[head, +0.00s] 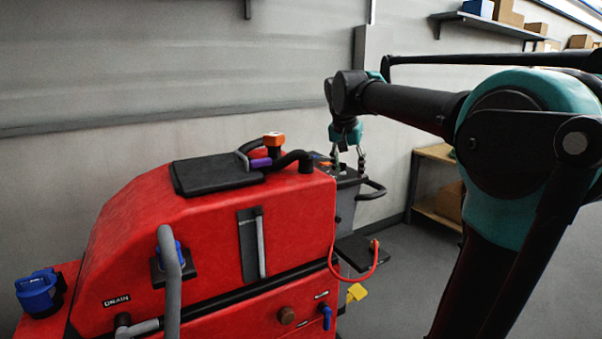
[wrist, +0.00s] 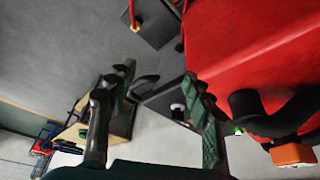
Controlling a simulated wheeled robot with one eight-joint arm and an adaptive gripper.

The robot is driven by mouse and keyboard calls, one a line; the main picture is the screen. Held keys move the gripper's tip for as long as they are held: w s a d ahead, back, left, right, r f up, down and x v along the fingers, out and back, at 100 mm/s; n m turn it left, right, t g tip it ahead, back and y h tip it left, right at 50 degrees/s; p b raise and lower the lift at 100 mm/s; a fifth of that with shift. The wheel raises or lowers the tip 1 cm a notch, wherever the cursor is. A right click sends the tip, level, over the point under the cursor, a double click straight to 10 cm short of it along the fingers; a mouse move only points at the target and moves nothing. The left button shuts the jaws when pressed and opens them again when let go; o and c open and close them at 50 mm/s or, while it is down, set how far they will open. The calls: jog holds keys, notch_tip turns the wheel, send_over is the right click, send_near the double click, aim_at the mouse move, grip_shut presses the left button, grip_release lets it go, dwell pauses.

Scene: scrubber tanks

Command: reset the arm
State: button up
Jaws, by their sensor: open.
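My gripper (head: 348,162) hangs at the end of my black and teal arm, just right of the top of the red scrubber machine (head: 200,215). In the wrist view my gripper (wrist: 155,115) has its two fingers spread wide apart with nothing between them. The red body (wrist: 250,40) fills the upper right of that view, close to the right finger.
A black lid (head: 215,173), a blue cap (head: 38,292) and a grey hose (head: 170,275) are on the scrubber. A red hose (head: 366,276) loops at its right side. A wooden shelf (head: 437,153) stands behind. A wall shelf (head: 490,24) holds boxes. Grey floor (head: 405,290) is clear at right.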

jog(key=s+d+f+n+y, duration=0.1)
jog(key=s+d+f+n, duration=0.1)
jog(key=s+f, duration=1)
jog(key=s+d+f+n, duration=0.3)
jog(key=s+f, duration=1)
jog(key=f, duration=0.8)
jog(key=shift+y, duration=0.4)
